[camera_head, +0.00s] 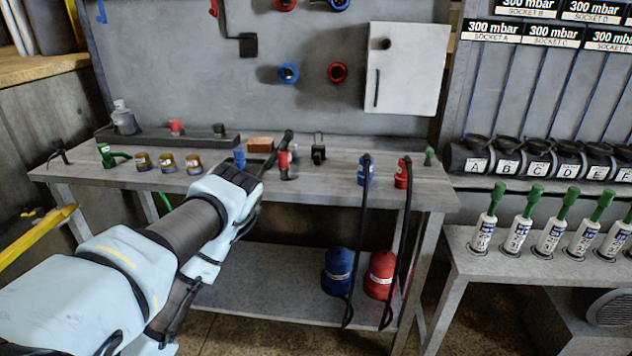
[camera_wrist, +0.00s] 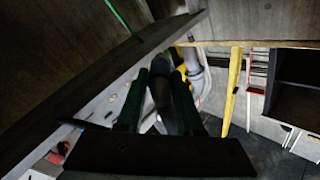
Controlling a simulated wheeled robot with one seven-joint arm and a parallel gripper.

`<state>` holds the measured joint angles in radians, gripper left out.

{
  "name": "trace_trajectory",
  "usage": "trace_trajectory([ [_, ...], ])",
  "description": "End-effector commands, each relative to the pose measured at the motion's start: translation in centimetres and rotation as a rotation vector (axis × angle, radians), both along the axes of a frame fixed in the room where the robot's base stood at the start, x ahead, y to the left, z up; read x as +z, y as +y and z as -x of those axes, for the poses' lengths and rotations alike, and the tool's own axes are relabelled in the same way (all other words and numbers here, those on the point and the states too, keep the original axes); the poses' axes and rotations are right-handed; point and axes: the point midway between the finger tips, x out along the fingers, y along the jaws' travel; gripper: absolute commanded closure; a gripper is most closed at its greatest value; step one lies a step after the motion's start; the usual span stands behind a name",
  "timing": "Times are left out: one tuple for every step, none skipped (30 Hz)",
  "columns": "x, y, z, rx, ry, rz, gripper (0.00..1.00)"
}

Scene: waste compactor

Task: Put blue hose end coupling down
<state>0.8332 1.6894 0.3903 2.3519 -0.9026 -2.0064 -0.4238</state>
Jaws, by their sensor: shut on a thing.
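My gripper (camera_head: 243,176) is at the workbench's front edge, left of the middle, seen from behind in the head view. In the wrist view its two dark green fingers (camera_wrist: 158,98) are shut on a dark, rounded piece (camera_wrist: 160,85). A small blue coupling (camera_head: 239,158) shows just beyond the gripper in the head view. It appears to be the held blue hose end coupling, though its colour is not clear in the wrist view. Its lower part is hidden, so I cannot tell whether it touches the bench top (camera_head: 325,185).
A red coupling (camera_head: 284,160) and an orange-brown block (camera_head: 260,145) are close by. Several brass fittings (camera_head: 167,162) lie to the left. Blue (camera_head: 364,170) and red (camera_head: 401,174) fittings with black hoses stand to the right. Bare bench top lies between.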

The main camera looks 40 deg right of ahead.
Motion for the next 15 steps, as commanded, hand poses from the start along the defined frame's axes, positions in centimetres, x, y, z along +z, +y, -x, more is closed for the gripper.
trace_trajectory([
  [-0.6, 0.9, 0.2, 0.015, 0.001, -0.004, 1.00],
  [-1.0, 1.3, 0.2, 0.021, 0.000, -0.003, 1.00],
  [-1.4, 2.0, 0.3, 0.032, 0.000, -0.003, 1.00],
  [-1.8, 2.4, 0.4, 0.039, 0.001, -0.002, 1.00],
  [-2.1, 2.9, 0.5, 0.046, 0.000, -0.002, 1.00],
  [-2.5, 3.5, 0.6, 0.056, 0.000, -0.002, 1.00],
  [-2.8, 3.9, 0.6, 0.064, -0.001, -0.002, 1.00],
  [-2.9, 3.9, 0.7, 0.062, 0.001, -0.003, 1.00],
  [-2.9, 3.7, 0.7, 0.057, 0.003, -0.005, 1.00],
  [-2.9, 3.7, 0.7, 0.057, 0.004, -0.005, 1.00],
  [-2.9, 3.7, 0.7, 0.057, 0.005, -0.006, 1.00],
  [-2.9, 3.6, 0.7, 0.056, 0.006, -0.007, 1.00],
  [-3.0, 3.7, 0.7, 0.057, 0.007, -0.007, 1.00],
  [-3.0, 3.7, 0.7, 0.057, 0.008, -0.007, 1.00],
  [-3.0, 3.7, 0.7, 0.058, 0.008, -0.007, 1.00],
])
